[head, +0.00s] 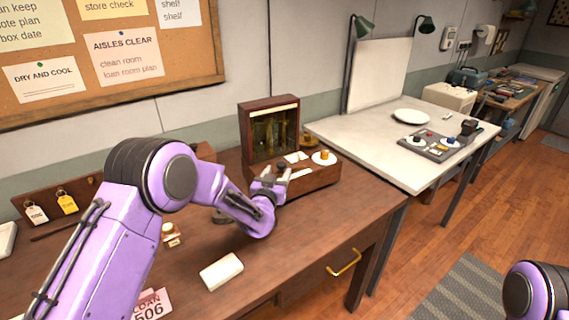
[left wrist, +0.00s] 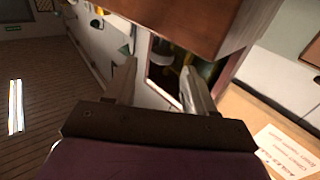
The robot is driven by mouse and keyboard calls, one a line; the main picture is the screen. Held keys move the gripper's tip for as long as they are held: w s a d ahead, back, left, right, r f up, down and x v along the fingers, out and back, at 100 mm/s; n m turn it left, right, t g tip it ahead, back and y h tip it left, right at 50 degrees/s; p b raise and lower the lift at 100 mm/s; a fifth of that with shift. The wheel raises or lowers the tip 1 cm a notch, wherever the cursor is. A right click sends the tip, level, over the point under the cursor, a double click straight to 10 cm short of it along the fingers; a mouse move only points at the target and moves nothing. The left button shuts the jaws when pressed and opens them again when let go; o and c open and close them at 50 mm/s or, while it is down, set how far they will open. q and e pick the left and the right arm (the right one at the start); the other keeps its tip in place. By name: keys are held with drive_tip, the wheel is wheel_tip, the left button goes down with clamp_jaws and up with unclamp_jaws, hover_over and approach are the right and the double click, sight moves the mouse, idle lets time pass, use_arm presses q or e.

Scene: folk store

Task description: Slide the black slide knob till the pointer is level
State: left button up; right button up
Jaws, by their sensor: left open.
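A dark wooden instrument (head: 268,133) with a glazed case and brass parts inside stands at the right end of the brown desk. Its low front base (head: 318,180) carries white labels and a brass knob on a white dial (head: 324,158). My left gripper (head: 270,177) is open at the left part of this base. A small dark piece by its fingertips may be the black slide knob, but I cannot tell it from the fingers. The pointer is too small to read. In the left wrist view the open fingers (left wrist: 160,85) point at the instrument's wood (left wrist: 190,20). My right gripper is out of view.
A white block (head: 221,271), a small brass-topped item (head: 170,235) and a key rack (head: 60,204) are on the desk (head: 310,225). A white table (head: 370,140) with a plate (head: 411,116) and a control panel (head: 436,146) stands to the right. A pinboard hangs behind.

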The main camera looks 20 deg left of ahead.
sight(280, 166)
use_arm(q)
drive_tip(key=w, duration=0.3)
drive_tip(key=w+p, duration=0.1)
drive_tip(key=shift+w+a+r, duration=0.15)
drive_tip(key=shift+w+a, duration=0.05)
drive_tip(key=shift+a, duration=0.05)
drive_tip(key=shift+w, duration=0.6)
drive_tip(key=shift+c, duration=0.4)
